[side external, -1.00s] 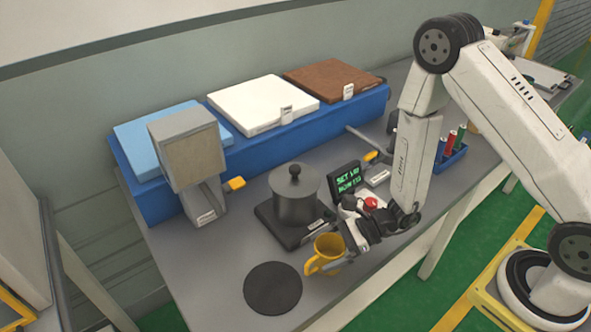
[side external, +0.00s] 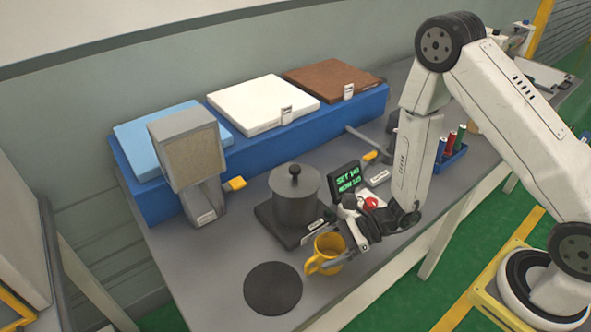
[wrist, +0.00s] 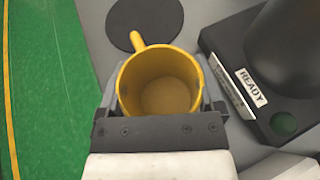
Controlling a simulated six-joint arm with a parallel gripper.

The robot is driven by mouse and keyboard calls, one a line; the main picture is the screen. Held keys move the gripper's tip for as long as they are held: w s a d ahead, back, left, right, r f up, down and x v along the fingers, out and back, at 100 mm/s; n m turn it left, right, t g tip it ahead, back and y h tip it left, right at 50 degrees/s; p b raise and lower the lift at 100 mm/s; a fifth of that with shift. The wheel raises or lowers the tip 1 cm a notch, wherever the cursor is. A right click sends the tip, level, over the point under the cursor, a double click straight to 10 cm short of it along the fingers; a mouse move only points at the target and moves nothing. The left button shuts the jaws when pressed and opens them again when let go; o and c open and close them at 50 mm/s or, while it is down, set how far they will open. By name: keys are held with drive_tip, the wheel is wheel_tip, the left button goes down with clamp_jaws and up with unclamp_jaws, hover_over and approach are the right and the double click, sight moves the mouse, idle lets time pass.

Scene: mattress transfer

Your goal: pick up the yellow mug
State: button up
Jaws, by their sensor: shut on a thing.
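The yellow mug (side external: 326,254) stands upright near the front edge of the grey table, its handle pointing left toward the round black mat. In the wrist view the mug (wrist: 158,84) sits between the two fingers of my gripper (wrist: 160,100), its handle pointing away from my wrist. It looks empty inside. My gripper (side external: 336,250) comes in from the right and is shut on the mug's sides. I cannot tell whether the mug's base touches the table.
The round black mat (side external: 272,288) lies left of the mug. A dark lidded pot (side external: 296,202) on a black base stands close behind, beside a small green-text display (side external: 348,180). A blue platform (side external: 170,203) with coloured slabs runs along the back.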

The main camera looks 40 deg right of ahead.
wheel_tip(320, 180, up, 10)
drive_tip(key=shift+f, duration=0.2)
idle(0.6)
idle(0.7)
